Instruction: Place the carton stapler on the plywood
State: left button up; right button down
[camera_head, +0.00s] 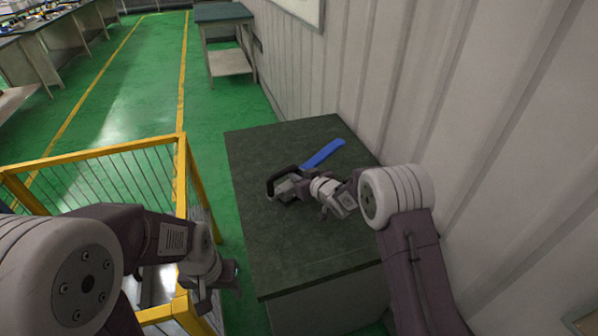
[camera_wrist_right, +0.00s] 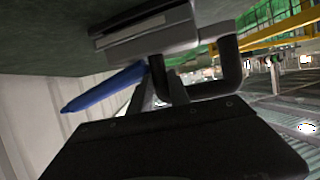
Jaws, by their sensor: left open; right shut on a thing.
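The carton stapler (camera_head: 284,188) is a grey metal body with a black loop handle, low over the dark green tabletop (camera_head: 300,240). A long blue bar (camera_head: 323,153) runs back right from it; I cannot tell whether it is part of the stapler. My right gripper (camera_head: 300,184) is shut on the stapler. In the right wrist view the stapler's grey body (camera_wrist_right: 150,35) is close to the tabletop; I cannot tell whether they touch. My left gripper (camera_head: 224,284) is open and empty, left of the table beside the yellow frame. I cannot make out any plywood.
A yellow railed frame (camera_head: 95,152) stands to the left, close to the table. A ribbed wall (camera_head: 440,100) borders the table on the right. The tabletop's near part is clear. Another table (camera_head: 222,12) stands farther back, with green floor (camera_head: 110,110) between.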

jog(key=shift+r, duration=0.15)
jog(key=c, duration=1.2)
grip_release()
jog(key=shift+s+f, duration=0.1)
jog(key=shift+f, duration=0.1)
jog(key=shift+c, duration=0.2)
jog(key=v, duration=1.2)
jog(key=shift+r, duration=0.15)
